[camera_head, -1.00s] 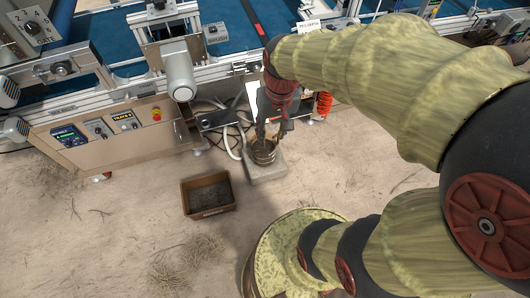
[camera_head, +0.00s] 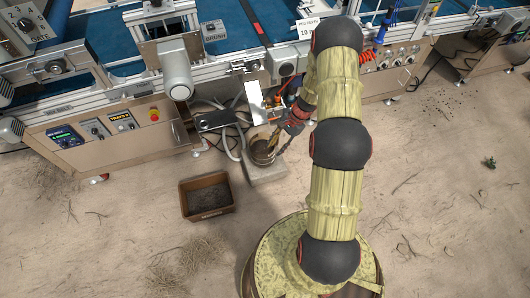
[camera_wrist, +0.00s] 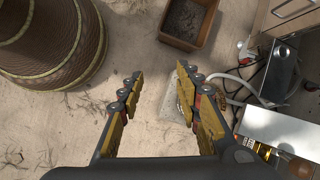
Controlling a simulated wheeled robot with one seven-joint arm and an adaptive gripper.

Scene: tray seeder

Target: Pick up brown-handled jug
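The jug (camera_head: 262,153) is a brownish metal-looking vessel standing upright on a pale grey slab (camera_head: 268,176) on the sandy floor. Its handle cannot be made out clearly. My gripper (camera_head: 279,133) is close above and to the right of the jug in the head view; whether it touches cannot be told. In the wrist view my gripper (camera_wrist: 160,76) is open, its two fingers wide apart with bare sand between them. The slab (camera_wrist: 167,104) shows beside the right finger there. The jug is not clearly seen in that view, probably hidden by the right finger.
A brown box of dark soil (camera_head: 207,212) stands left of the slab; it also shows in the wrist view (camera_wrist: 163,39). The seeder machine (camera_head: 110,128) runs along the back, with hoses and a metal bracket near the jug. Open sand lies in front.

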